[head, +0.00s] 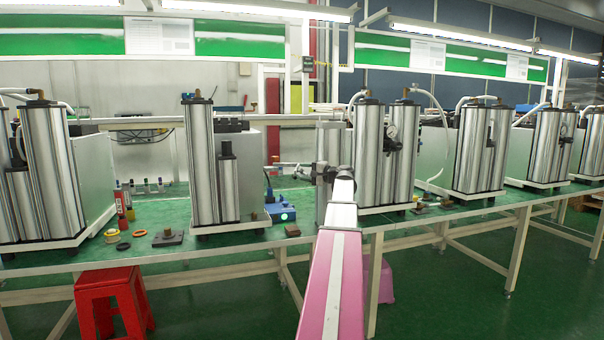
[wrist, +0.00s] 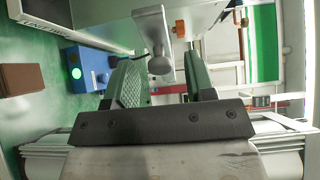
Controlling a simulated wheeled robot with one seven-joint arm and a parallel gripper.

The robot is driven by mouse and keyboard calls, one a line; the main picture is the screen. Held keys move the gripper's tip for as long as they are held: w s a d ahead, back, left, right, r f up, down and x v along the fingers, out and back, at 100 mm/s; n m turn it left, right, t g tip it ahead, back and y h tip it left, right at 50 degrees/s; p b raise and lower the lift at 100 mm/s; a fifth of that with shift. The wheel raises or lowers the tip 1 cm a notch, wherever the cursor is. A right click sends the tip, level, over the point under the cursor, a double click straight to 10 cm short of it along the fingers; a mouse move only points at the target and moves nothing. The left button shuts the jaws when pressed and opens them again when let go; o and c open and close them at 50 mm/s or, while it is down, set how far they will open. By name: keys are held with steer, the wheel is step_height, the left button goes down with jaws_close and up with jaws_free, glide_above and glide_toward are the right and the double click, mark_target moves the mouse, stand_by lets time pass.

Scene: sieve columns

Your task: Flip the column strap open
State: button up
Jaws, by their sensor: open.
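My gripper (head: 296,170) is at the end of my pink arm, in front of the gap between two column units. In the wrist view its two fingers (wrist: 161,72) are apart with nothing held. A flat grey metal piece with a rounded knob (wrist: 158,58) shows between and just beyond the fingertips. It may be the column strap, but I cannot tell for sure. I cannot tell whether the fingers touch it. In the head view no strap can be made out. A column unit (head: 204,165) stands left of my gripper, and another (head: 371,150) right of it.
A blue box (head: 280,211) with a lit green spot is on the green bench below my gripper, also in the wrist view (wrist: 88,68). A dark block (head: 168,238) and rings lie left. A red stool (head: 114,300) stands in front of the bench.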

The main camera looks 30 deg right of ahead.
steer(key=shift+x, duration=0.85)
jaws_close()
steer(key=shift+w+d+n+g+y, duration=0.2)
steer(key=shift+d+n+g+y, duration=0.2)
steer(key=shift+d+y, duration=0.15)
steer(key=shift+w+d+n+g+y, duration=0.2)
steer(key=shift+d+n+g+y, duration=0.1)
steer(key=shift+d+n+y, duration=0.25)
jaws_free()
